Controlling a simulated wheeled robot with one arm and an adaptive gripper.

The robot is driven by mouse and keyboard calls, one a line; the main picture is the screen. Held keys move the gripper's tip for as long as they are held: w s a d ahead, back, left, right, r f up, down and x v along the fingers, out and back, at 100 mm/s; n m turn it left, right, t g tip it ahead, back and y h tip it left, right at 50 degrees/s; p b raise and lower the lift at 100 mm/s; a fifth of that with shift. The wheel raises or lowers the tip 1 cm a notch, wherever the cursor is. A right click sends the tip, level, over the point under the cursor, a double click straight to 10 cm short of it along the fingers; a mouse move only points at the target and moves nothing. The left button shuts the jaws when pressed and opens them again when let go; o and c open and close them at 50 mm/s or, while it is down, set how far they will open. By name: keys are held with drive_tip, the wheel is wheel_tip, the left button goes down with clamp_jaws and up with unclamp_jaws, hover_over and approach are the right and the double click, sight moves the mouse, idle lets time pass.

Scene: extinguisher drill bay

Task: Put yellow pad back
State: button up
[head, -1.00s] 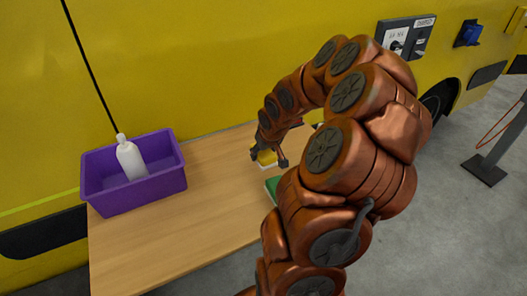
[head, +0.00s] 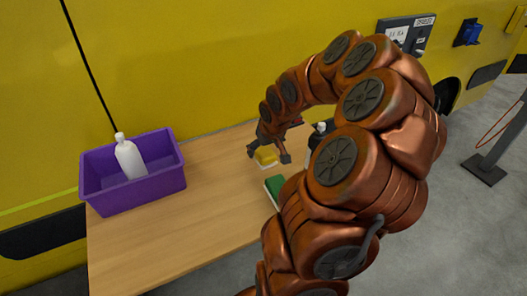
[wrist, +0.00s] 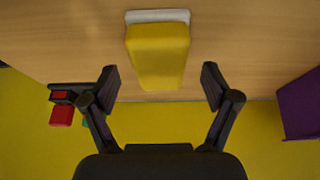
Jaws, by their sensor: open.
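The yellow pad (head: 267,156) has a white layer along one side and is at the far part of the wooden table. In the wrist view the yellow pad (wrist: 158,55) is ahead of and between the lines of my two fingers, with a gap on each side. My gripper (wrist: 160,84) is open, and neither finger touches the pad there. In the head view my gripper (head: 268,154) is low over the table at the pad, and its fingers partly hide it. I cannot tell from these views whether the pad rests fully on the table.
A purple bin (head: 145,193) with a white bottle (head: 129,160) in it stands at the table's left. A green pad (head: 274,185) lies nearer, beside my arm. A dark bottle (head: 318,131) is partly hidden behind my arm. The table (head: 200,215) is clear between bin and pads.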

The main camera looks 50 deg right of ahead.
drive_tip(key=b+v, duration=0.1)
drive_tip(key=v, duration=0.7)
drive_tip(key=shift+r, duration=0.15)
drive_tip(key=shift+s+a+r, duration=0.2)
drive_tip(key=shift+s+r, duration=0.1)
drive_tip(key=shift+r, duration=0.25)
drive_tip(key=s+a+n+g+y, duration=0.1)
drive_tip(key=s+a+n+g, duration=0.15)
drive_tip(key=a, duration=1.45)
drive_tip(key=s+a+f+n+g, duration=0.1)
drive_tip(key=s+a+f+g, duration=0.1)
drive_tip(key=s+a, duration=1.1)
drive_tip(key=s+g, duration=0.1)
drive_tip(key=s, duration=0.2)
drive_tip(key=shift+s+a+f+y, duration=0.2)
drive_tip(key=shift+s+a+y, duration=0.05)
drive_tip(key=shift+s+y, duration=0.05)
drive_tip(key=shift+g, duration=0.25)
wheel_tip(320, 180, up, 3)
drive_tip(key=p, duration=0.3)
drive_tip(key=shift+r, duration=0.2)
